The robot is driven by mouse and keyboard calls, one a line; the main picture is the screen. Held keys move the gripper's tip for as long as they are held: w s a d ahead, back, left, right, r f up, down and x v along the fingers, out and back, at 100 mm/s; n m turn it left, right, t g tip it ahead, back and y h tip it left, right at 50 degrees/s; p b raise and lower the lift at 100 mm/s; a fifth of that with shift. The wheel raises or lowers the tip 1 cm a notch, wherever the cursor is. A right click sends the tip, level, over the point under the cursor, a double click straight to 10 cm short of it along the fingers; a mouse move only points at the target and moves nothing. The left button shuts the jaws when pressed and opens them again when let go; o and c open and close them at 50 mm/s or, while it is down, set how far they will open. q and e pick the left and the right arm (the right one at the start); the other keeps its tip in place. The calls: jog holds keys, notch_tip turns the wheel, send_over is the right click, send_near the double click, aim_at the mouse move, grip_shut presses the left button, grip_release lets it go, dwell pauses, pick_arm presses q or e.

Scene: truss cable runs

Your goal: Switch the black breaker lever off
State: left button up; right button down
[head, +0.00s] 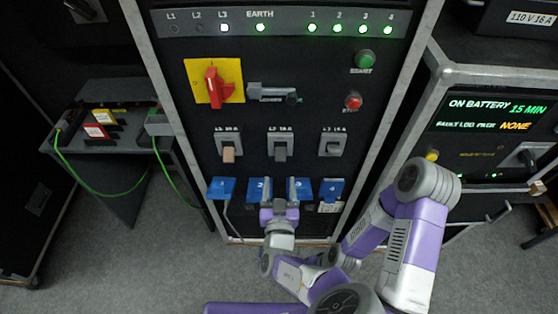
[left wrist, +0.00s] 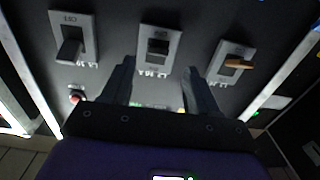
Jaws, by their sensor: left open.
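Three breakers marked L1, L2 and L3 sit in a row on the black panel. The middle one, L2, has a dark lever (head: 280,153), which looks black in the left wrist view (left wrist: 158,47). L1 has a tan lever (head: 229,154), and L3 a grey lever (head: 332,149). My left gripper (head: 279,186) is open and empty, below the L2 breaker in the head view and in front of the blue sockets. In the left wrist view its two fingers (left wrist: 158,78) lie either side of the line to the L2 lever, apart from it. My right gripper is not seen.
Above the breakers are a red rotary switch (head: 214,87) on a yellow plate, a grey handle (head: 272,95), a green button (head: 365,58) and a red button (head: 353,101). Blue sockets (head: 221,188) line the panel bottom. A battery unit (head: 490,125) stands right.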

aim_at(280, 155)
pick_arm(q)
jog(key=w, duration=0.7)
jog(key=shift+w+r+b, duration=0.15)
jog(key=shift+w+b, duration=0.1)
jog(key=shift+b, duration=0.2)
jog(key=shift+d, duration=0.1)
jog(key=c, duration=1)
jog(key=f+t+b, duration=0.1)
jog(key=b, duration=0.3)
jog(key=shift+w+f+t+b, duration=0.1)
jog(key=shift+f+t+b, duration=0.05)
jog(key=shift+t+b, duration=0.15)
jog(key=shift+c, duration=0.3)
jog(key=shift+b, duration=0.4)
